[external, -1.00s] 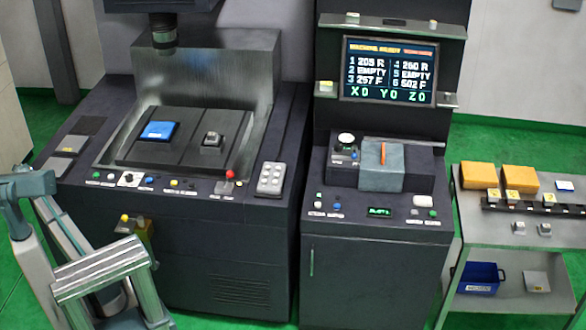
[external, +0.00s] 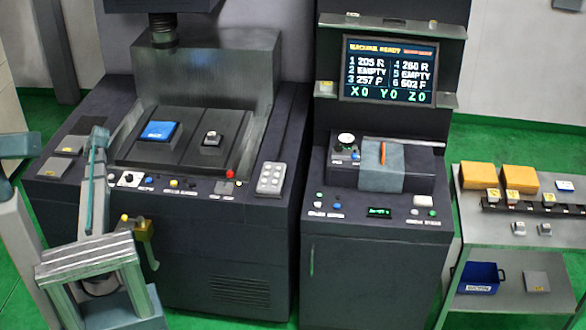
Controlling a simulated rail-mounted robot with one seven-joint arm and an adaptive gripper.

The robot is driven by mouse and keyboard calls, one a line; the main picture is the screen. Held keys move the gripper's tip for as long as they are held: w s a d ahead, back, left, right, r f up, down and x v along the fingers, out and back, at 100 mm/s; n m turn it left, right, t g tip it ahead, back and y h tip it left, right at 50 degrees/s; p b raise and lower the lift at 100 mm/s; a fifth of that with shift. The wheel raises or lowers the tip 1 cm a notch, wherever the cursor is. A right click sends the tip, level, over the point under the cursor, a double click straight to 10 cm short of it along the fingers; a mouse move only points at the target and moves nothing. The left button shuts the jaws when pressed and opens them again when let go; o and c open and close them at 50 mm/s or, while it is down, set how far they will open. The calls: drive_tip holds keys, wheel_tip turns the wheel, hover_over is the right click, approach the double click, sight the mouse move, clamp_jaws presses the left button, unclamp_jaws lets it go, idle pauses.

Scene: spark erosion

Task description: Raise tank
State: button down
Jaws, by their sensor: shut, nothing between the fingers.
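The work tank (external: 222,88) is a grey metal enclosure at the back of the left machine, around a dark bed (external: 180,155). On the bed sit a blue block (external: 160,130) and a small grey workpiece (external: 212,138). A row of small buttons and a white knob (external: 130,179) lines the machine's front edge; the labels are too small to read. My gripper (external: 96,160), slim and teal-grey, appears shut and empty before the left end of this row. It hides the leftmost button; contact cannot be told.
A yellow fitting (external: 142,228) with a hook hangs on the machine's front, just right of my arm. A red button (external: 230,174) and a grey keypad (external: 271,179) are farther right. The screen (external: 390,70) reads machine ready. A shelf cart (external: 510,245) stands right.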

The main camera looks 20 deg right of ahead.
drive_tip(key=shift+s+d+r+m, duration=0.4)
drive_tip(key=shift+s+d+r, duration=0.15)
drive_tip(key=shift+s+d, duration=0.3)
drive_tip(key=shift+w+f, duration=0.1)
drive_tip(key=shift+f+b, duration=2.45)
drive_tip(key=shift+f, duration=1.9)
drive_tip(key=shift+f+b, duration=0.3)
drive_tip(key=shift+f, duration=0.1)
